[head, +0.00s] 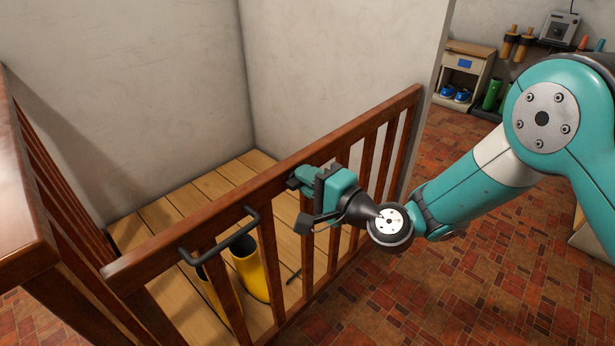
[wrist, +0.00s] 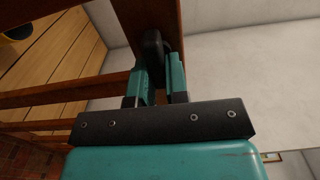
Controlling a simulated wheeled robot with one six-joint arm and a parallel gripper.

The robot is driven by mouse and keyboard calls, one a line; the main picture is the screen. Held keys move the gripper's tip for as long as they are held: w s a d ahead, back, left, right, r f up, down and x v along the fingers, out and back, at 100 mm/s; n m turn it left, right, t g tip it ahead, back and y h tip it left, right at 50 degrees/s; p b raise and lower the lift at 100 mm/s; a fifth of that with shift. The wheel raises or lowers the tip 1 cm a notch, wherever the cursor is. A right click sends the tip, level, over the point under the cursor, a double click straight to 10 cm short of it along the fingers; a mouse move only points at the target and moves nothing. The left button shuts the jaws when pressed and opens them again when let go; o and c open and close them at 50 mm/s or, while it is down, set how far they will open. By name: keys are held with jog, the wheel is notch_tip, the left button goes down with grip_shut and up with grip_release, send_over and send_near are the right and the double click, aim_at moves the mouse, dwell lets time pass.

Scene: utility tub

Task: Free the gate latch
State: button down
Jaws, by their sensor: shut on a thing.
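The brown wooden gate (head: 345,145) crosses the head view, with a top rail and upright slats. My gripper (head: 300,180) is at the top rail, right of the middle, and is shut on the latch. In the wrist view my gripper (wrist: 158,62) has its two teal fingers close together, with a small dark piece, the latch (wrist: 152,43), at their tips against the brown rail. The gripper mostly hides the latch in the head view, so its exact position cannot be told.
A black bar handle (head: 222,238) is fixed on the gate left of my gripper. Yellow boots (head: 250,268) stand behind the gate on a plank floor (head: 185,205). A wall end (head: 432,100) stands beside the gate's right end.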

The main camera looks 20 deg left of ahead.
jog(key=shift+w+d+r, duration=0.1)
jog(key=shift+w, duration=0.15)
jog(key=c, duration=1.1)
grip_release()
jog(key=shift+s, duration=0.1)
jog(key=shift+s, duration=0.1)
jog(key=b+v, duration=1.4)
jog(key=v, duration=0.3)
jog(key=shift+d+b, duration=0.1)
jog(key=shift+b, duration=0.25)
